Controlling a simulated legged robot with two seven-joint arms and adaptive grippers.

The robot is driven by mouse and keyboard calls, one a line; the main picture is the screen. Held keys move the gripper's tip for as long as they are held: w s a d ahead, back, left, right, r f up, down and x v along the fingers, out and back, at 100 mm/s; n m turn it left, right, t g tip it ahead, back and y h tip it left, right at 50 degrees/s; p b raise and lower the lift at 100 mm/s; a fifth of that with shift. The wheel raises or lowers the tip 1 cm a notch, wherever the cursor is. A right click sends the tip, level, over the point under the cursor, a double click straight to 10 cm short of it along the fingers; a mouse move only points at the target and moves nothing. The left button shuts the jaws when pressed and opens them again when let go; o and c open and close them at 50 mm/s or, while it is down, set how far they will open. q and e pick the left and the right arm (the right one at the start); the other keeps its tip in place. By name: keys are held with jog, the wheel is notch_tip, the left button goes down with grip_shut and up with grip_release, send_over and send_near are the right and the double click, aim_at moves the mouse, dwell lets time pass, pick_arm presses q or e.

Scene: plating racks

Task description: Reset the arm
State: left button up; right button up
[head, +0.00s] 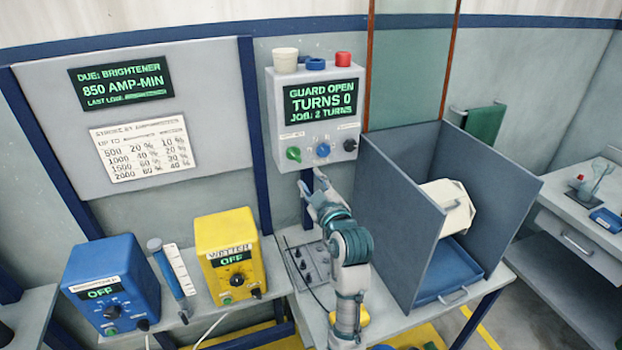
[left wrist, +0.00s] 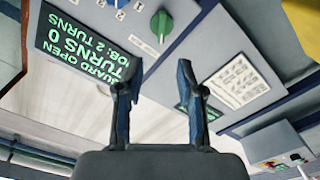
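My left gripper (head: 318,188) is raised just below the control box (head: 275,105) on the wall. In the left wrist view its two fingers (left wrist: 156,78) stand apart with nothing between them. The box display (head: 320,100) reads GUARD OPEN, TURNS 0, JOB: 2 TURNS. Under it are a green knob (head: 294,154), a blue knob (head: 323,149) and a black knob (head: 350,144). The green knob also shows in the left wrist view (left wrist: 162,25), beyond the fingers and apart from them. My right gripper is in neither view.
Right of my arm stands an open grey enclosure (head: 395,215) with a cream barrel (head: 446,205) over a blue tray (head: 450,272). To the left are a yellow unit (head: 228,240) and a blue unit (head: 100,270), both reading OFF. Cups and a red cap (head: 343,58) top the box.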

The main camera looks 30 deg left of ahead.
pick_arm(q)
jog(key=shift+a, duration=0.25)
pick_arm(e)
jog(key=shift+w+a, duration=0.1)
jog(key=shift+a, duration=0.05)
